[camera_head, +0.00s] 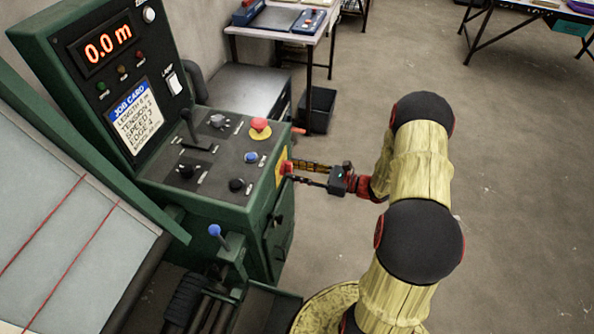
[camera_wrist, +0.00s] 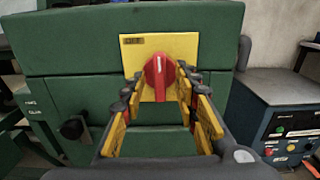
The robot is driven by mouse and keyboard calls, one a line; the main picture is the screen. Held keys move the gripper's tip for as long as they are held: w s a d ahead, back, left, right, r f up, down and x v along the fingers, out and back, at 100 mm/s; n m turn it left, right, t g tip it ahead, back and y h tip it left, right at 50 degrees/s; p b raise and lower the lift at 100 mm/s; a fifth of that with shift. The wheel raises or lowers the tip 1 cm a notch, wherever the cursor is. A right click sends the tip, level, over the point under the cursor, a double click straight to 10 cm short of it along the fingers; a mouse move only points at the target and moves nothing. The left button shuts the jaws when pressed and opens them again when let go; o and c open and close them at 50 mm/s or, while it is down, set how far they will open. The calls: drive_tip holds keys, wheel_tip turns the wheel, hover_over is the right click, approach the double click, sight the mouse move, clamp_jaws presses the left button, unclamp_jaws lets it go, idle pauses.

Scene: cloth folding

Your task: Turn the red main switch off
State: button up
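The red main switch (camera_wrist: 159,76) is a round red knob with a raised grip and a white line. It sits on a yellow plate (camera_wrist: 186,47) on the green machine's side. The grip looks near upright in the wrist view. A small dark label on the plate is too blurred to read surely. In the head view the switch (camera_head: 286,167) is small and partly hidden by my fingers. My gripper (camera_wrist: 162,80) is open, with one finger on each side of the knob. Gaps show beside the knob; I cannot tell whether a fingertip touches it. My gripper also shows in the head view (camera_head: 297,172).
The green machine's panel (camera_head: 215,150) holds a red emergency button (camera_head: 260,125), several knobs and a lever. Its display (camera_head: 107,43) reads 0.0 m. A blue-knobbed lever (camera_head: 214,230) stands below.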

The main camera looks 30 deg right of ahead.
drive_tip(key=v, duration=1.2)
idle(0.5)
